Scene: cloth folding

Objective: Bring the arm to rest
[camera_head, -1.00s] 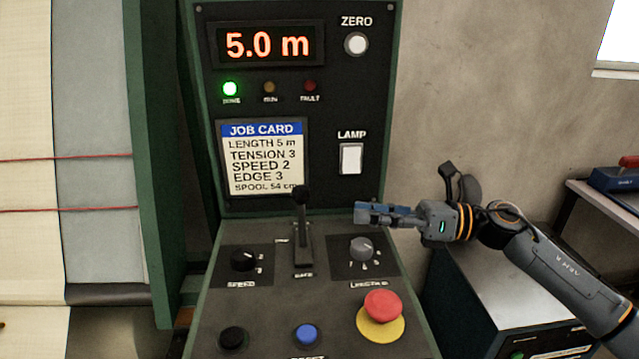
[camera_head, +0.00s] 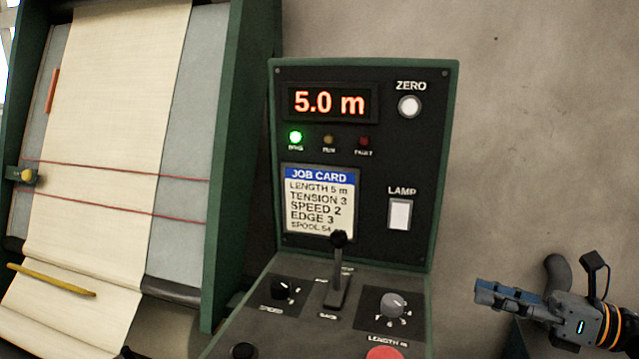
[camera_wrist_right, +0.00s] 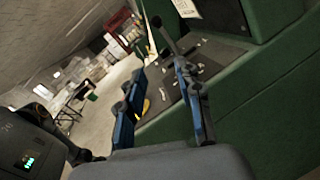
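My right gripper (camera_head: 484,295) is at the lower right of the head view, to the right of the control console (camera_head: 440,160) and apart from it. In the right wrist view the two blue-padded fingers of this gripper (camera_wrist_right: 160,72) stand apart with nothing between them. Part of the console's green side (camera_wrist_right: 245,95) shows beyond them. My left arm and gripper are in neither view.
The console carries a black lever (camera_head: 338,265), a grey length knob (camera_head: 393,305) and a red button (camera_head: 384,353), partly cut off. A cloth machine with cream fabric (camera_head: 120,110) stands at left. Bare wall (camera_head: 540,130) is above my right gripper.

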